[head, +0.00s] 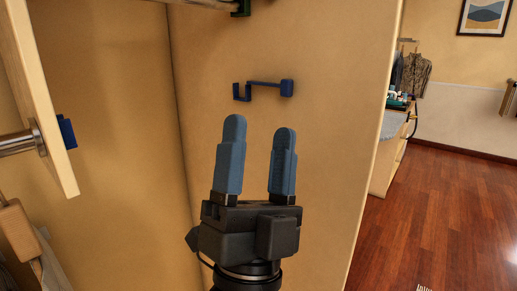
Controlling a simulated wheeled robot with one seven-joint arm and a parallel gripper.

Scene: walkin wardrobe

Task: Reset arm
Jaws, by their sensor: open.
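My gripper (258,157) stands upright in the middle of the head view, in front of a plain tan wardrobe panel (330,60). Its two blue fingers are apart and point up, with nothing between them. The black gripper body is below them, and the top of my wrist shows at the bottom edge. A dark blue hook (268,88) is fixed on the panel just above the fingertips in the picture. I cannot tell how far the fingers are from the panel.
At left is a wooden board (42,110) with a metal rod (17,143) and a blue piece (67,132). At right, past the panel edge, are a cabinet (388,165), hanging clothes (413,76) and open wooden floor (440,220).

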